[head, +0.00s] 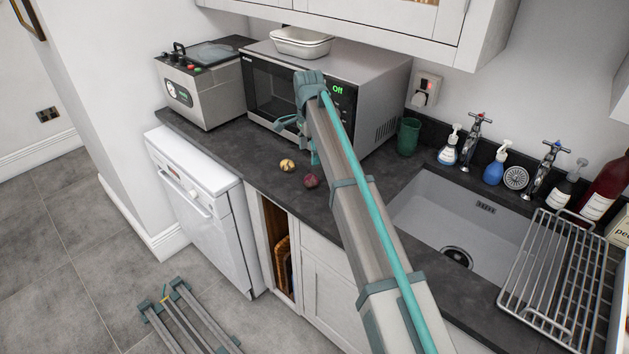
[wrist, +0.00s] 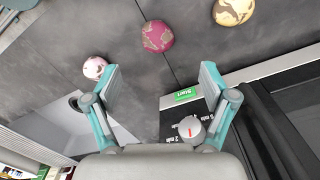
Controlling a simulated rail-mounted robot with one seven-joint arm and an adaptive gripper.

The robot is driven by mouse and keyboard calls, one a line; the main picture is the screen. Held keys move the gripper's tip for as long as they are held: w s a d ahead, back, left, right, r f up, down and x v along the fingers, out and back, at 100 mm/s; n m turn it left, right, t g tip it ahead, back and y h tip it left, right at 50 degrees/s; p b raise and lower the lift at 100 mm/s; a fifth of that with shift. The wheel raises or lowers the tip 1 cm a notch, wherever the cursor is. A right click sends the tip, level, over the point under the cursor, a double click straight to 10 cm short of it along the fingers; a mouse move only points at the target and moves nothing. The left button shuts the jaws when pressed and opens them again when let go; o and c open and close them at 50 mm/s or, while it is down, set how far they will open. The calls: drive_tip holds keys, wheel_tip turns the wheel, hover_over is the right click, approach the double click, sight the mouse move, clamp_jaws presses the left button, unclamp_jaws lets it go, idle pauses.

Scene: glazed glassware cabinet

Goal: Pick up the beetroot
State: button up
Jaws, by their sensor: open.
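The beetroot, a round dark red-purple thing (head: 311,180), lies on the dark worktop near its front edge in the head view. In the wrist view it is mottled magenta (wrist: 157,36), beyond the fingertips and roughly midway between them. My gripper (head: 298,142) is in front of the microwave, above the worktop, apart from the beetroot. Its two teal fingers (wrist: 159,68) are spread with nothing between them.
A yellowish round item (head: 287,165) lies beside the beetroot. A pale pink round item (wrist: 94,67) lies on its other side in the wrist view. The microwave (head: 366,85) stands close behind my gripper. The sink (head: 430,213) and wire rack (head: 560,285) are to the right.

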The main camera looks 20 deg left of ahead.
sight(311, 176)
drive_tip(key=shift+w+d, duration=0.2)
drive_tip(key=shift+d, duration=0.15)
drive_tip(key=shift+f, duration=0.35)
wheel_tip(311, 176, down, 4)
drive_tip(key=shift+f+p, duration=0.15)
drive_tip(key=shift+p, duration=0.65)
drive_tip(key=shift+s+f+p, duration=0.15)
drive_tip(key=shift+f+p, duration=0.35)
drive_tip(key=shift+f, duration=0.2)
drive_tip(key=shift+a+f+p, duration=0.1)
drive_tip(key=shift+f+p, duration=0.65)
drive_tip(key=shift+f, duration=1.25)
drive_tip(key=shift+s, duration=0.1)
drive_tip(key=c, duration=1.3)
drive_tip(key=shift+r, duration=0.15)
